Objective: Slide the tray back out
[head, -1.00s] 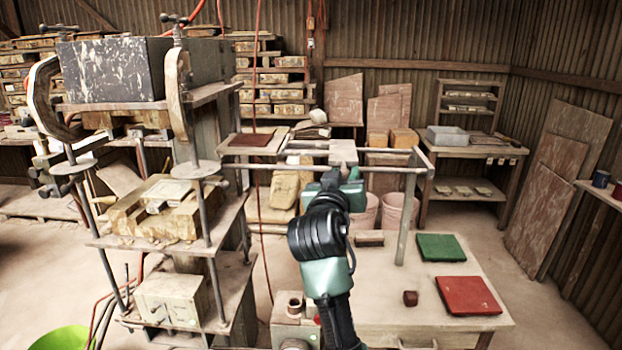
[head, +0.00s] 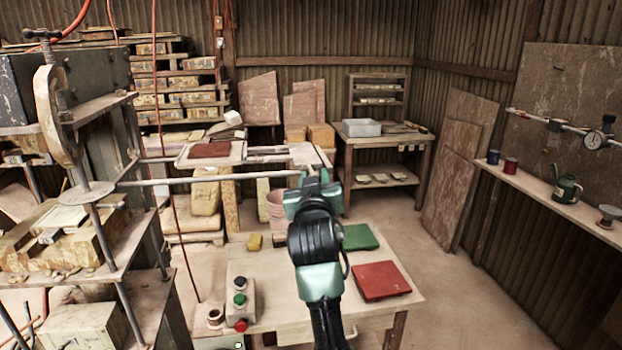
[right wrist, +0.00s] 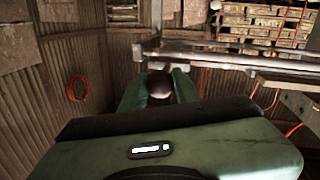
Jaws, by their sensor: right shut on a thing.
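The pale tray (head: 181,157) carries a flat red-brown slab (head: 210,150). It lies on the metal rails (head: 215,181), to the right of the press (head: 103,188), clear of its near post. My right gripper (head: 318,174) is at the right end of the rails. In the right wrist view its fingers (right wrist: 159,84) are shut around a dark rounded piece, seemingly a handle. My arm and hand hide how that piece joins the tray. My left gripper is not in view.
Below the rails is a work table with a green tile (head: 359,237), a red tile (head: 381,281), a yellow sponge (head: 255,242) and a button box (head: 239,300). A wall shelf (head: 560,195) is at right; floor between is clear.

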